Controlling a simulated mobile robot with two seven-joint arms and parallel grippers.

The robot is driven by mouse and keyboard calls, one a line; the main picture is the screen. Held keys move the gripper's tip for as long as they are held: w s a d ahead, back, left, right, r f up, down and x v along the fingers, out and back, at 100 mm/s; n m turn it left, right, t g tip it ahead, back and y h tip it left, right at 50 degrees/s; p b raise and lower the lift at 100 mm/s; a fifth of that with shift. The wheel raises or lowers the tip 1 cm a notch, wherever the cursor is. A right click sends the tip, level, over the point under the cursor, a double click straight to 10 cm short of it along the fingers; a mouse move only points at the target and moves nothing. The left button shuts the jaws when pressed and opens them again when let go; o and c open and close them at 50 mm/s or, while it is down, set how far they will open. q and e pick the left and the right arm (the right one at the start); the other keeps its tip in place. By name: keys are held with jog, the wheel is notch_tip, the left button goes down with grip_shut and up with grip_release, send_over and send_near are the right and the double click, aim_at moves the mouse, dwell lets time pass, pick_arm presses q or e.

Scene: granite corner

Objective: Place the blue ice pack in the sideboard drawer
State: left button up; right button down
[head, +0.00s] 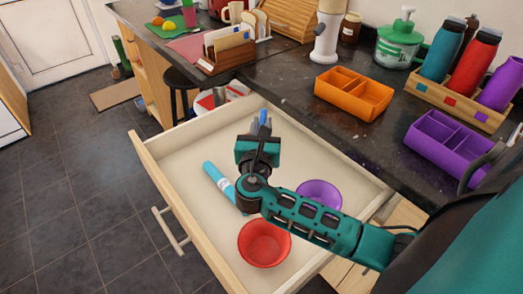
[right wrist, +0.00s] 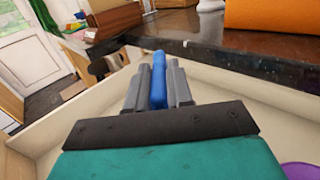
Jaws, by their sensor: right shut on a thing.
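My right gripper (head: 262,128) is shut on the blue ice pack (head: 263,116), which shows as a narrow blue edge between the two grey fingers. In the right wrist view the ice pack (right wrist: 158,80) stands upright between the fingertips (right wrist: 157,88). The gripper is over the far part of the open sideboard drawer (head: 180,210). I cannot tell exactly how high it is above the drawer floor. My left gripper is not in view.
The drawer holds a light blue cylinder (head: 216,178), a red bowl (head: 264,243) and a purple bowl (head: 320,192). On the dark counter stand an orange divided tray (head: 353,95), a purple divided box (head: 445,143) and a wooden bottle rack (head: 455,108).

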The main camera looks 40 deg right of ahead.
notch_tip(320, 180, down, 5)
jog(key=shift+f+b, duration=0.2)
jog(key=shift+b, duration=0.45)
jog(key=shift+f, duration=0.4)
jog(key=shift+f, duration=0.1)
jog(key=shift+f+b, duration=0.35)
jog(key=shift+f, duration=0.2)
jog(key=c, duration=1)
grip_release()
